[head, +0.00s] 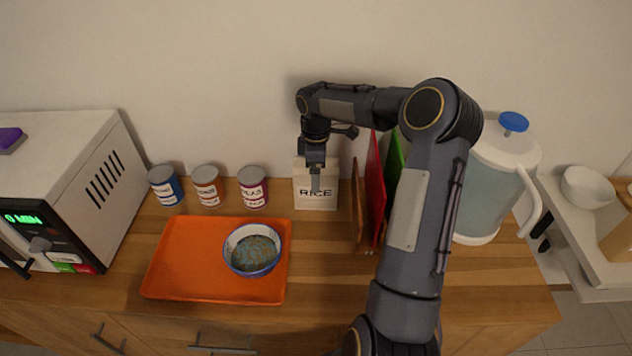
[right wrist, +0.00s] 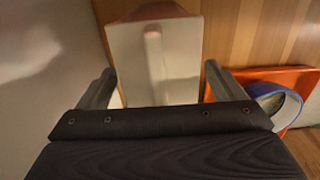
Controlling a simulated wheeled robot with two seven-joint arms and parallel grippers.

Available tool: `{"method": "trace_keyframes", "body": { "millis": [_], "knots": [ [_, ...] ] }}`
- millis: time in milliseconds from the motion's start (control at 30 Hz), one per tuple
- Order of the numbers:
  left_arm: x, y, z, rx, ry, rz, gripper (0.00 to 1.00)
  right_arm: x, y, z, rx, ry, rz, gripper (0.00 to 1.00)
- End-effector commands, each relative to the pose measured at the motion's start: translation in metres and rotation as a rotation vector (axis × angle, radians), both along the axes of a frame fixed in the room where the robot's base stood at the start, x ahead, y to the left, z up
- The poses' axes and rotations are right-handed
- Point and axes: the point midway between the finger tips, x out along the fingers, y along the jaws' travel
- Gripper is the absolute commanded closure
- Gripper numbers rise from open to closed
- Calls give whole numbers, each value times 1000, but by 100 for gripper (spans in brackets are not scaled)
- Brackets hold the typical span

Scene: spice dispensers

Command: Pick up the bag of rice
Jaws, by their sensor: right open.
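The bag of rice (head: 303,202) is a pale upright bag with a RICE label, standing on the wooden counter by the wall. My right gripper (head: 315,186) points down at it and covers part of its middle in the head view. In the right wrist view, a pale block-like shape, the bag of rice (right wrist: 180,62), shows between the two spread fingers of the right gripper (right wrist: 161,90). The gripper is open; whether a finger touches the bag cannot be told. My left gripper is out of view.
Cans (head: 253,188) stand left of the bag. An orange tray (head: 185,262) with a bowl (head: 252,252) lies in front to the left. A wooden rack (head: 359,215) with red and green boards is close on the right, then a large jug (head: 490,190). A microwave (head: 60,190) stands far left.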

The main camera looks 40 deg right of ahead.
Motion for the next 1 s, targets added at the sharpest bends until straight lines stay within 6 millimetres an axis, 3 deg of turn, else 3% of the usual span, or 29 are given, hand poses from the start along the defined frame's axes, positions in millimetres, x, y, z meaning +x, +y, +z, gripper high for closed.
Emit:
{"method": "trace_keyframes", "body": {
  "millis": [267,900,1000],
  "knots": [
    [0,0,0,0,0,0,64,0,0,-4,0,-1,0,11],
    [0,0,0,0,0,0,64,0,0,-4,0,-1,0,95],
    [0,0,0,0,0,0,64,0,0,-4,0,-1,0,100]
  ]
}}
